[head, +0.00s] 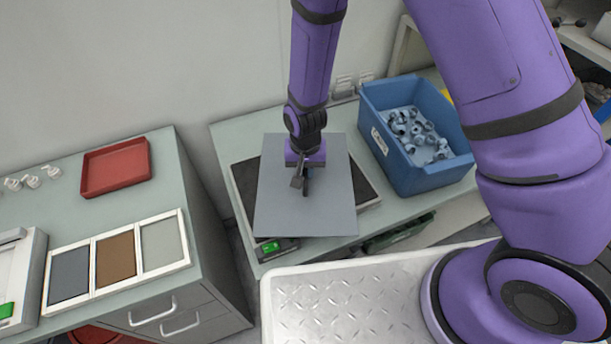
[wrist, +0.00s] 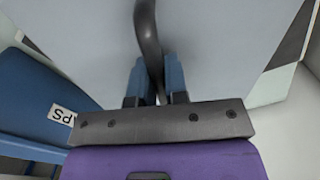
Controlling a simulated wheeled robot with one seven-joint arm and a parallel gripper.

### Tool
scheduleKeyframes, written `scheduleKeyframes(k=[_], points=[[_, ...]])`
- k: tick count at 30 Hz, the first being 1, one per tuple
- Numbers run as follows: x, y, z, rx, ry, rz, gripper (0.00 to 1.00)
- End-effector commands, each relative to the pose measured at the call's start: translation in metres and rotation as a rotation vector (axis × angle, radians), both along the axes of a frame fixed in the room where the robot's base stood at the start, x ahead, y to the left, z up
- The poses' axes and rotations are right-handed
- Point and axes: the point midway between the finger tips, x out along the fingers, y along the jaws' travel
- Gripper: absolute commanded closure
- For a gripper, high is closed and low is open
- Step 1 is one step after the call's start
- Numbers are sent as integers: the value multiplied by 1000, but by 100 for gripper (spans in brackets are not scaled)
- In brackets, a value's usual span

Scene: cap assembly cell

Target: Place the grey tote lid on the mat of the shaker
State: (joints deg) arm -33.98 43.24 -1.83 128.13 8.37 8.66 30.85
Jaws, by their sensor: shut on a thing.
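The grey tote lid (head: 320,205) is a flat rectangular sheet with a dark handle in its middle. In the head view it is over the shaker, covering most of the dark mat (head: 368,189). Whether the lid touches the mat or hangs just above it I cannot tell. My gripper (head: 304,181) is above the middle of the lid. In the wrist view my gripper (wrist: 155,82) is shut on the dark curved handle, and the lid (wrist: 225,45) fills most of the picture.
A blue bin (head: 448,178) of grey-blue caps stands right of the shaker, close to the lid. On the left bench are a red tray (head: 116,168) and a framed panel with three coloured fields (head: 115,258). A gap separates the two benches.

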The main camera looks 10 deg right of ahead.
Motion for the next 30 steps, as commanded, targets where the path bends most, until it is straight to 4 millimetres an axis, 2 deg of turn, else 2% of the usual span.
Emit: scheduleKeyframes(k=[6, 18, 19, 21, 22, 30], points=[[-1, -1, -29, -3, 3, 0, 100], [0, 0, -34, -1, 1, 0, 100], [0, 0, -34, 0, 1, 0, 81], [0, 0, -33, 0, 1, 0, 65], [0, 0, -33, 0, 1, 0, 60], [0, 0, -33, -1, 1, 0, 60]])
